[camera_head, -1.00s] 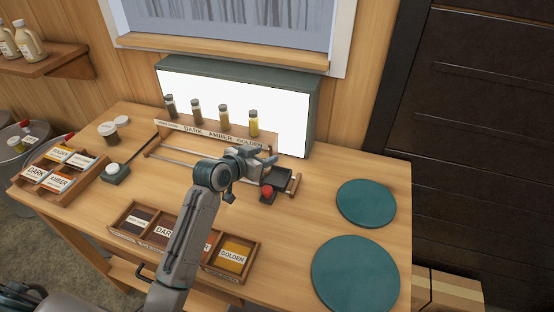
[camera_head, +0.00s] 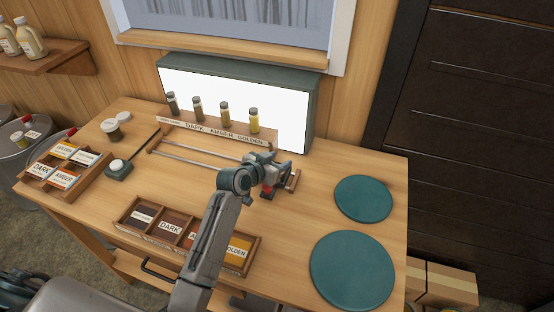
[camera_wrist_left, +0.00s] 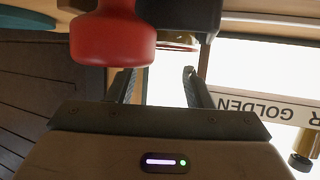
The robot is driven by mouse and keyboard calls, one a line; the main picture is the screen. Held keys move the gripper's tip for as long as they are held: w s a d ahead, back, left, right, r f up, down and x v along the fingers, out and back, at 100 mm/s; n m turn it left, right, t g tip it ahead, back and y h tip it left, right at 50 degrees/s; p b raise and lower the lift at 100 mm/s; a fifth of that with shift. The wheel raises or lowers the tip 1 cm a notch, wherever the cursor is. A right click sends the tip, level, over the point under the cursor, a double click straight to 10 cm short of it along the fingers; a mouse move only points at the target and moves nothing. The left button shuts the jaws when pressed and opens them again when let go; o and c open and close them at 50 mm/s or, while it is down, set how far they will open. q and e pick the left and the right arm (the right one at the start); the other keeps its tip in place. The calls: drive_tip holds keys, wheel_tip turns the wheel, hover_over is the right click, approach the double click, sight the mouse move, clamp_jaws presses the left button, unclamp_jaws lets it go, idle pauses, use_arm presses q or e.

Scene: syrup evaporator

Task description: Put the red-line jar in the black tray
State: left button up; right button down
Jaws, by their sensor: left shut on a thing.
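My left gripper (camera_head: 272,174) is low over the right end of the rail on the table. In the left wrist view the two fingers (camera_wrist_left: 157,85) stand apart, with what seems a clear jar between them. A thin reddish-brown line (camera_wrist_left: 177,47) shows at its end; the rest of the jar is hard to make out, and it is hidden in the head view. A black part (camera_wrist_left: 180,12), likely the black tray, is just beyond the fingertips, beside a red knob (camera_wrist_left: 110,40). In the head view the gripper mostly covers the tray.
Several sample jars (camera_head: 225,112) stand on a labelled ledge before the lit panel (camera_head: 295,110). A sectioned wooden box (camera_head: 140,232) is at the front, another (camera_head: 62,178) at the left. Two green discs (camera_head: 352,272) lie on the right.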

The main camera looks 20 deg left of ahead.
use_arm(q)
drive_tip(key=o, duration=1.5)
drive_tip(key=shift+f, duration=0.1)
drive_tip(key=shift+r, duration=0.2)
drive_tip(key=shift+s+a, duration=0.15)
drive_tip(key=shift+s, duration=0.1)
drive_tip(key=shift+b+v, duration=1.4)
drive_tip(key=shift+v, duration=4.35)
